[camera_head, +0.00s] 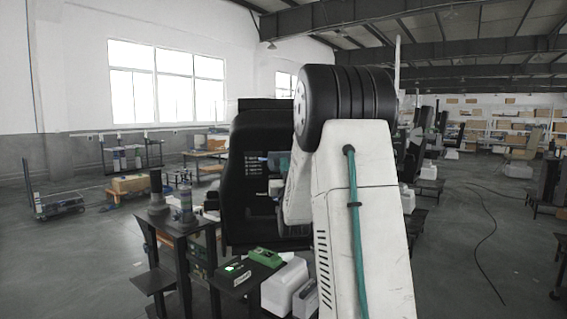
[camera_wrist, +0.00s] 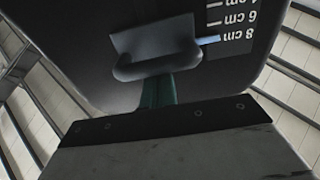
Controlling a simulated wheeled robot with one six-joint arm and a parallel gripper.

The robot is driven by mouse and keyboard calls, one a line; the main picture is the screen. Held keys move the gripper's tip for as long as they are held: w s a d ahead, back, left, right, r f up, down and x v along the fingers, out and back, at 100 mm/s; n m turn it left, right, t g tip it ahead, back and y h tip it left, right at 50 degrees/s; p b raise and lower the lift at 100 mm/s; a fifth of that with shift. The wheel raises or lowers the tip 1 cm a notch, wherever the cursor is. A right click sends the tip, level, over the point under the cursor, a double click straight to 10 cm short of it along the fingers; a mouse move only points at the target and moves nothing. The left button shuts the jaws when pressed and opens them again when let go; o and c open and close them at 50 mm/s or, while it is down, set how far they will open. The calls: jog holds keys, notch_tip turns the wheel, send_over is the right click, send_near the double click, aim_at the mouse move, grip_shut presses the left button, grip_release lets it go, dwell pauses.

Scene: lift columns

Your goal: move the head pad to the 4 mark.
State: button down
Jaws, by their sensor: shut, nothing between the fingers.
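The head pad (camera_wrist: 155,50) is a dark grey block with a rounded lip, on a black panel (camera_wrist: 95,45) in the wrist view. A pale blue pointer (camera_wrist: 208,40) extends from its right side to about the 8 cm line of a white scale (camera_wrist: 236,22). The scale appears upside down, with 6 cm and a cut-off label above 8 cm. My gripper (camera_wrist: 158,88) is shut; its teal fingers are at the pad's lip, and I cannot tell whether they touch. In the head view the black panel (camera_head: 240,190) is partly behind my arm, which hides the gripper.
A dark stand (camera_head: 180,240) with grey cylinders is left of the panel. Open floor (camera_head: 80,270) lies at left. A cable (camera_head: 485,230) crosses the floor at right.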

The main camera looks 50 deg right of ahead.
jog(key=shift+w+d+f, duration=0.35)
jog(key=shift+w+f, duration=0.05)
jog(key=shift+f, duration=0.3)
jog(key=shift+w+d+f, duration=0.35)
jog(key=shift+w+f, duration=0.05)
jog(key=shift+f, duration=0.3)
dwell(0.8)
jog(key=shift+r, duration=0.1)
jog(key=shift+s+a+r, duration=0.35)
jog(key=shift+r, duration=0.25)
jog(key=v, duration=0.9)
dwell(0.8)
jog(key=shift+f, duration=0.1)
dwell(0.7)
